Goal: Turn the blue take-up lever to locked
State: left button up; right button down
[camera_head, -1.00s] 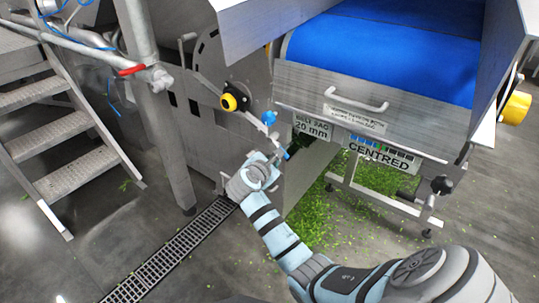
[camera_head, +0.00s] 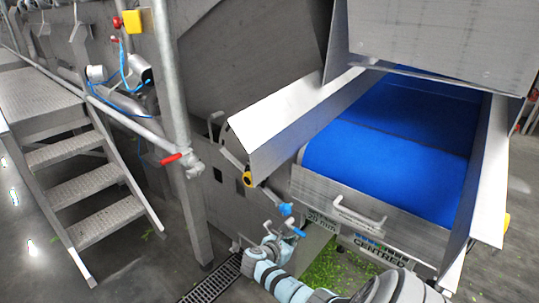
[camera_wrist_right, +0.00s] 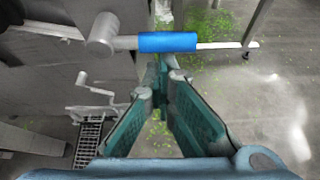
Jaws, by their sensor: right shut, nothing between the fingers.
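The blue take-up lever shows in the right wrist view as a blue sleeve (camera_wrist_right: 167,42) on a metal rod, with a round grey hub at its left end. In the head view, a small blue grip (camera_head: 296,229) shows close to my right gripper (camera_head: 284,235), below a blue knob (camera_head: 285,209). In the right wrist view, my right gripper (camera_wrist_right: 163,72) is shut and empty. Its fingertips appear just below the sleeve in the picture; I cannot tell whether they touch it. My left gripper is not in view.
The blue conveyor belt (camera_head: 395,155) and its metal end guard (camera_head: 370,215) are right of the lever. A yellow knob (camera_head: 247,178) is on the machine side. Metal steps (camera_head: 85,180) stand left. A floor drain (camera_head: 212,281) and scattered greens lie below.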

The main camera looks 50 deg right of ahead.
jog(key=shift+s+d+r+p, duration=0.1)
jog(key=shift+s+r+p, duration=0.1)
jog(key=shift+p, duration=0.2)
jog(key=shift+f, duration=0.1)
notch_tip(320, 180, down, 5)
jog(key=b, duration=0.4)
jog(key=r+p+v, duration=0.1)
jog(key=p+v, duration=0.4)
jog(key=v, duration=0.4)
jog(key=shift+w+r, duration=0.25)
